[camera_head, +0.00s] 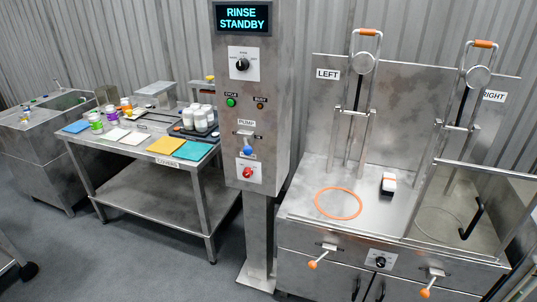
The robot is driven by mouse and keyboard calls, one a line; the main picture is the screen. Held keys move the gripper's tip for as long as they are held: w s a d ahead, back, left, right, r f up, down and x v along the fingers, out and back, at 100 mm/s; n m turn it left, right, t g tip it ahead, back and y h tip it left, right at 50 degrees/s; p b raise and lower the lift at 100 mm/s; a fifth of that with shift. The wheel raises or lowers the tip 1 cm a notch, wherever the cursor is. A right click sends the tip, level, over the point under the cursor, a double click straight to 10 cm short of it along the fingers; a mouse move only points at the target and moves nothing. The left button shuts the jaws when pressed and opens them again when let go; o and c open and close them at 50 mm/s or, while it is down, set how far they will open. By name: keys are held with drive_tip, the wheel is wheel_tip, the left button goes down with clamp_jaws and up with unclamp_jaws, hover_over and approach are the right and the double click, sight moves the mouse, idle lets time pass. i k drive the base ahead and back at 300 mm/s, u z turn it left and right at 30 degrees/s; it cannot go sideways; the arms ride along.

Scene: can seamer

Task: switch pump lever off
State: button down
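The pump lever (247,150) is on the front of the grey control column, under the PUMP label (246,123). It has a blue knob that hangs low below its small plate. The small marks beside the lever are too small to read with certainty, so I cannot tell its setting. My gripper is not in view.
The control column (279,120) has a display (243,18) reading RINSE STANDBY, a black rotary knob (242,64), a green button (231,102) and a red knob (247,172). A covers table (150,200) stands left, the seamer bench (340,230) right. Floor (150,265) shows in front.

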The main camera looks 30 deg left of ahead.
sight(247, 150)
drive_tip(key=i, duration=0.2)
drive_tip(key=u, duration=2.25)
